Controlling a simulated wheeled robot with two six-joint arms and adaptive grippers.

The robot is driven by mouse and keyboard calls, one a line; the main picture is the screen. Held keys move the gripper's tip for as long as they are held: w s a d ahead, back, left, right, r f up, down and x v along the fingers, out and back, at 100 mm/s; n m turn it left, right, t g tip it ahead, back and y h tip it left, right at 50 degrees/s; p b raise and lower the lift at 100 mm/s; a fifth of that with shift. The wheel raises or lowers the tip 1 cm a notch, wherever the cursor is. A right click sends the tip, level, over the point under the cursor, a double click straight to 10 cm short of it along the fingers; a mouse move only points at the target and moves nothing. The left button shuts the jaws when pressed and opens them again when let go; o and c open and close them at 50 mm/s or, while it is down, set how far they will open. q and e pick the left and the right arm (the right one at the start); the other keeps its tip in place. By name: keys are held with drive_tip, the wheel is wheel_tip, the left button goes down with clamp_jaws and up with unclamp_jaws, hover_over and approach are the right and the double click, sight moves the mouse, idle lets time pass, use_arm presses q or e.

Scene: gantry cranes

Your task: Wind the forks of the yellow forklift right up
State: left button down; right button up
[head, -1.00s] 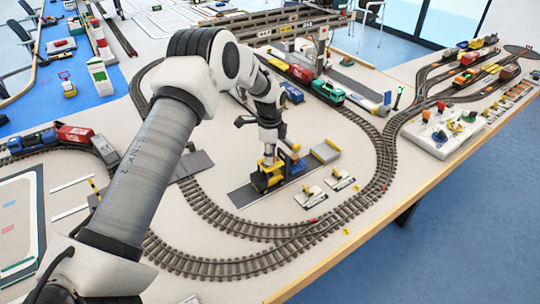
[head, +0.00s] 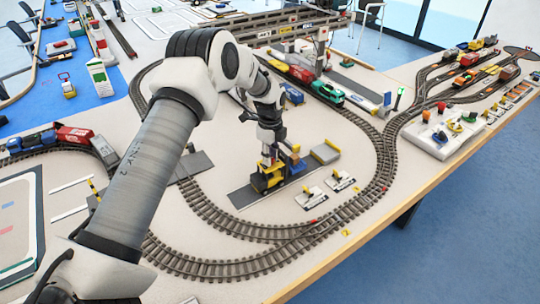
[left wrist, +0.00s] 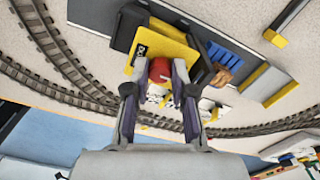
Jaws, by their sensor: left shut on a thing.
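The yellow forklift (head: 264,181) stands on a dark grey strip inside the track loop. It also shows from above in the left wrist view (left wrist: 165,44). A red knob (left wrist: 160,70) sits at its top. My left gripper (head: 269,158) reaches down from above and is shut on this knob, with one finger on each side in the left wrist view (left wrist: 161,88). A blue load (left wrist: 232,58) with a brown piece beside it is at the forklift's front. The forks themselves are hidden, so their height cannot be told. My right gripper is not in view.
A grey block with a yellow edge (head: 325,152) stands at the strip's far end. Two small white stands with levers (head: 309,198) are close to the right. Curved track (head: 240,228) surrounds the strip. A green locomotive (head: 328,92) stands on track behind.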

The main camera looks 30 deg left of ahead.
use_arm(q)
drive_tip(key=shift+s+f, duration=0.15)
drive_tip(key=c, duration=1)
unclamp_jaws()
drive_tip(key=shift+o, duration=0.2)
drive_tip(key=shift+w, duration=0.2)
wheel_tip(320, 180, up, 12)
